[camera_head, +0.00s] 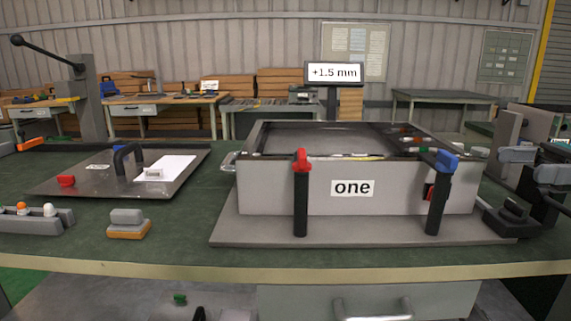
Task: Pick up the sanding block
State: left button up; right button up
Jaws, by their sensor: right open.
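The sanding block (127,222) looks to be the small grey-topped block with an orange-brown base. It lies on the green bench top at the front left, with clear space around it. My right gripper (518,165) is at the far right edge, beside the large grey box, open and far from the block. It is partly cut off by the frame and hard to separate from the dark fixtures there.
A grey box marked "one" (265,190) stands on a base plate at centre right, with red-topped and blue-topped black handles in front. A plate with a black handle (100,178) lies behind the block. A grey tray (35,222) sits to its left.

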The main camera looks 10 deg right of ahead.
aim_at(126, 224)
jog(key=k, duration=0.85)
